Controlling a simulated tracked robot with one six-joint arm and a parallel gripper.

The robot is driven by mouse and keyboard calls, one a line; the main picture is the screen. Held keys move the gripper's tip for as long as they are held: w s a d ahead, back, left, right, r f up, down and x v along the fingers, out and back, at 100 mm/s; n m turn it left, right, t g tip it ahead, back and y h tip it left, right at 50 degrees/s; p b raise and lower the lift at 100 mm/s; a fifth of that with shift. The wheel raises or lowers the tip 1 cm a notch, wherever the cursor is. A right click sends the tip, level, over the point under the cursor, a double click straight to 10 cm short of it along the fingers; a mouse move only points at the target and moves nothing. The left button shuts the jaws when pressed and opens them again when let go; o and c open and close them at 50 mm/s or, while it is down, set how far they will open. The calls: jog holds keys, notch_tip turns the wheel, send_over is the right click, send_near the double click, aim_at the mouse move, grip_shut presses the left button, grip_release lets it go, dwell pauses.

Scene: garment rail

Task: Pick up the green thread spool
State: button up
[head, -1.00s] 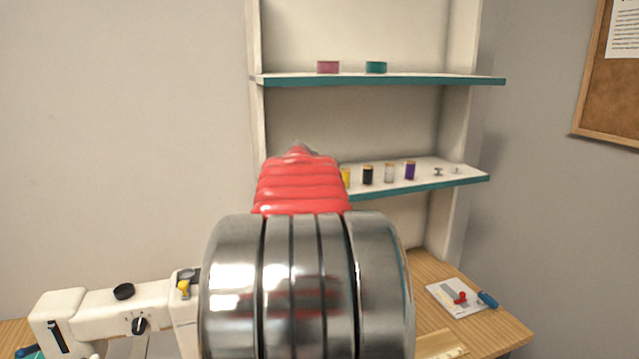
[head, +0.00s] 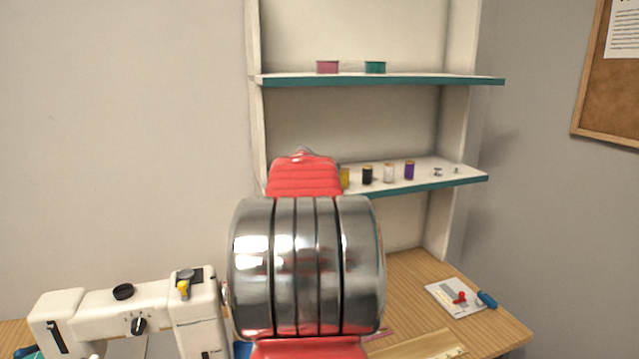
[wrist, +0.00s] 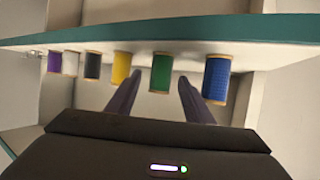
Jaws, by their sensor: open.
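The green spool (wrist: 161,73) is in the middle of the wrist view, which shows the shelf upside down. It lines up with the gap between the two dark fingers of my gripper (wrist: 159,77), which are open with nothing gripped. The fingertips look close to the spool, one on each side; I cannot tell whether they reach around it. The yellow spool (wrist: 122,68) is beside the left finger and the blue spool (wrist: 216,78) beside the right finger. In the head view my red and metal arm hides the green spool and my gripper.
The black spool (head: 367,175), white spool (head: 389,173) and purple spool (head: 409,170) stand further along the middle shelf (head: 440,184). An upper shelf (head: 440,80) holds a pink tin and a teal tin. A sewing machine (head: 130,310) stands on the table below.

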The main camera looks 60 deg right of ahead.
jog(key=shift+x, duration=2.3)
jog(key=shift+c, duration=0.5)
jog(key=c, duration=1)
jog(key=shift+r, duration=0.2)
jog(key=shift+r, duration=4.85)
